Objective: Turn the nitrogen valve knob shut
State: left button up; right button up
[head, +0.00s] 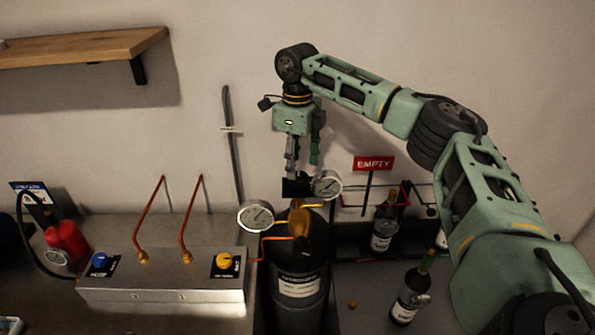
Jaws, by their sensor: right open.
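My right gripper (297,181) is open and points down over the top of a dark gas cylinder (296,300). The cylinder has a white label and a brass valve body (299,222) with two round gauges, a left gauge (256,216) and a right gauge (327,184). A dark shape at the fingertips, just above the brass, could be the fingertips or a black knob; I cannot tell which, nor whether they touch. A steel box to the left carries a blue knob (100,260) and a yellow knob (223,260), both apart from the gripper. My left gripper is out of view.
Copper pipes (187,220) rise from the steel box (160,295). A red container (66,241) with a black hose stands at far left. Bottles stand right, one (411,296) in front, near a red EMPTY sign (373,163). A wooden shelf (85,48) hangs upper left.

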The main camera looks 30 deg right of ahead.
aim_at(298, 177)
jog(key=shift+f+p, duration=0.55)
jog(key=shift+f, duration=1.55)
jog(key=shift+c, duration=0.6)
jog(key=c, duration=0.9)
